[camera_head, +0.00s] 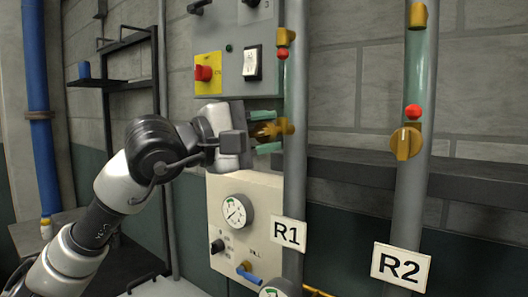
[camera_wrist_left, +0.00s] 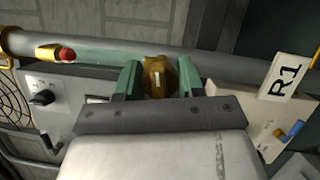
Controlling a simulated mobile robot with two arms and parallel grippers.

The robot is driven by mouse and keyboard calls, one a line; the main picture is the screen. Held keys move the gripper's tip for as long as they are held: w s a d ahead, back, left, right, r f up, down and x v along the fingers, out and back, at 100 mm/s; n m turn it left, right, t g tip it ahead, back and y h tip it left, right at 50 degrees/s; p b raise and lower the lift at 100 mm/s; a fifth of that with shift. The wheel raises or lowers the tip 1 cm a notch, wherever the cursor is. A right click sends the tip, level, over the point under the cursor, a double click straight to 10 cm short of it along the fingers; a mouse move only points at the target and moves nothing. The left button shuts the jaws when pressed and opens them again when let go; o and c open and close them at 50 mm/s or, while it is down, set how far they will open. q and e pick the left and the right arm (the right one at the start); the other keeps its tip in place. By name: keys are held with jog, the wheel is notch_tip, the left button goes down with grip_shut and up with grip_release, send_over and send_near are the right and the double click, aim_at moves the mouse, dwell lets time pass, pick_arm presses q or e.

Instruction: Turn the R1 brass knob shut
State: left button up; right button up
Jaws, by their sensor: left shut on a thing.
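The R1 brass knob (camera_head: 270,130) sits low on the R1 sight-glass pipe (camera_head: 296,70), above the R1 label (camera_head: 288,233). My left gripper (camera_head: 266,132) comes in from the left with its green fingers on either side of the knob. In the left wrist view the brass knob (camera_wrist_left: 159,77) stands between the two green fingers (camera_wrist_left: 160,80), and the gripper is shut on it. The knob's pale mark shows on its face. A red ball (camera_head: 283,53) is near the top of the R1 glass. My right gripper is not in view.
The R2 pipe (camera_head: 412,190) with its own brass knob (camera_head: 406,143) and R2 label (camera_head: 401,267) stands to the right. A control box with a red button (camera_head: 204,73) and a gauge panel (camera_head: 236,210) are behind my left gripper. A dark shelf (camera_head: 110,80) is at left.

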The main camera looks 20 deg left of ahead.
pick_arm(q)
jog(key=n+t+b, duration=0.1)
jog(key=n+b, duration=0.3)
jog(key=b, duration=0.1)
jog(key=n+t+y+b, duration=0.1)
jog(key=n+t+b, duration=0.1)
jog(key=n+b, duration=0.3)
jog(key=n+t+y+b, duration=0.1)
jog(key=n+t+b, duration=0.1)
jog(key=n+b, duration=0.2)
jog(key=shift+f+b, duration=0.35)
jog(key=shift+b, duration=0.05)
jog(key=n+b, duration=0.1)
jog(key=n, duration=0.1)
jog(key=n+t+y+b, duration=0.1)
jog(key=n, duration=0.1)
jog(key=shift+d+r+n+y+b, duration=0.1)
jog(key=shift+n+y+b, duration=0.2)
jog(key=shift+r+n+t+y+b, duration=0.15)
jog(key=shift+n+t+y+b, duration=0.35)
jog(key=shift+n+y, duration=0.5)
jog(key=shift+n, duration=0.4)
jog(key=o, duration=0.9)
jog(key=shift+h, duration=0.3)
